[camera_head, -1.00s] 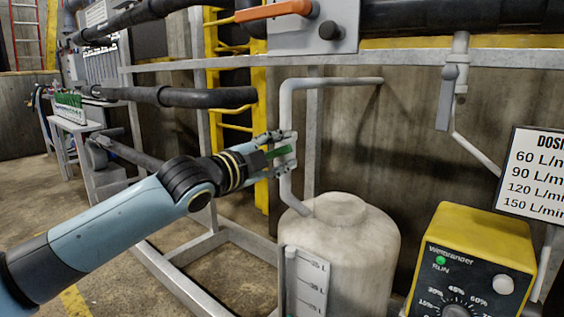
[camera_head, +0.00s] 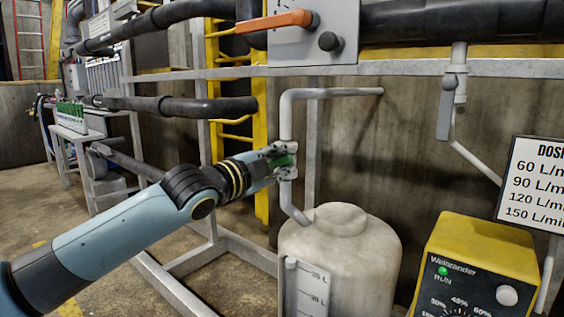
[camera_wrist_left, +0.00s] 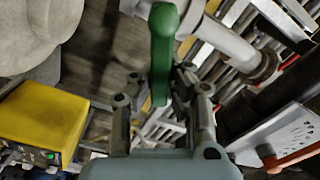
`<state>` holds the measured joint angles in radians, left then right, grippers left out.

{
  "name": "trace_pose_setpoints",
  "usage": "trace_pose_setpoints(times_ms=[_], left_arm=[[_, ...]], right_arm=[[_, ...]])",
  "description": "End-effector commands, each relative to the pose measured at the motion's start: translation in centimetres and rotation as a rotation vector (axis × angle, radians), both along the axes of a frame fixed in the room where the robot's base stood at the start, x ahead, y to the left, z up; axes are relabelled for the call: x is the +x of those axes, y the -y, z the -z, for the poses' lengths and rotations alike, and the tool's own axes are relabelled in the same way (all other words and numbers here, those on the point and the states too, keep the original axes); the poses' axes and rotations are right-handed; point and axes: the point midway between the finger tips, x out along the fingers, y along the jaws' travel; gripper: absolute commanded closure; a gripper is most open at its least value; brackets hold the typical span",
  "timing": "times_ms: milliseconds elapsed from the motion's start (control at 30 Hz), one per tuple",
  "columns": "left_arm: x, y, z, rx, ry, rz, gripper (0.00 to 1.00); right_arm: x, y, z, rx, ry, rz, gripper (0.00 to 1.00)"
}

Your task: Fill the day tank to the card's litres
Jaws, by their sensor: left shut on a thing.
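The pale day tank (camera_head: 340,255) stands right of centre in the head view, with a level gauge strip (camera_head: 308,288) on its front. A grey fill pipe (camera_head: 287,115) bends down to the tank's top. A green valve lever (camera_head: 281,161) sits on this pipe; it is large in the left wrist view (camera_wrist_left: 164,40). My left gripper (camera_head: 284,160) is shut on the lever, with fingers either side of it in the wrist view (camera_wrist_left: 160,84). The level inside the tank cannot be read. My right gripper is out of view.
A yellow dosing unit (camera_head: 482,245) with a lit green lamp stands right of the tank. A dosing sign (camera_head: 535,185) is at the right edge. An orange lever (camera_head: 275,21) is on a grey panel above. Grey frame bars and black pipes surround my left arm.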

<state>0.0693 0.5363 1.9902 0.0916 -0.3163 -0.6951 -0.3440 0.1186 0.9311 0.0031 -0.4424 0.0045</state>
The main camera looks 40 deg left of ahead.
Motion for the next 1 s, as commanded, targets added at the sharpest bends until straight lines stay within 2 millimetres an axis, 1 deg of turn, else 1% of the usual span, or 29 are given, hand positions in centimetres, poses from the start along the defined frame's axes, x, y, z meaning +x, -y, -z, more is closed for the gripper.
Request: trace_pose_setpoints(times_ms=[400,500,667,800,900,1000], left_arm=[[-0.1,0.0,0.3,-0.004,-0.006,0.0,1.0],[-0.1,0.0,0.7,0.022,-0.005,0.001,1.0],[-0.1,-0.2,1.8,0.163,0.003,0.002,1.0],[-0.1,-0.3,2.7,0.301,0.012,0.003,1.0],[-0.1,-0.3,3.0,0.372,0.017,0.003,1.0],[-0.1,-0.3,3.1,0.416,0.021,0.003,1.0]], right_arm=[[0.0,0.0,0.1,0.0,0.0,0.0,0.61],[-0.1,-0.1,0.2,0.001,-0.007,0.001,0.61],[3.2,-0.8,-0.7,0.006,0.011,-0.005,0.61],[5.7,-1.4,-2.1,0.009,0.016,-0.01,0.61],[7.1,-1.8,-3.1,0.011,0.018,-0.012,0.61],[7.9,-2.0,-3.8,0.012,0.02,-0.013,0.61]])
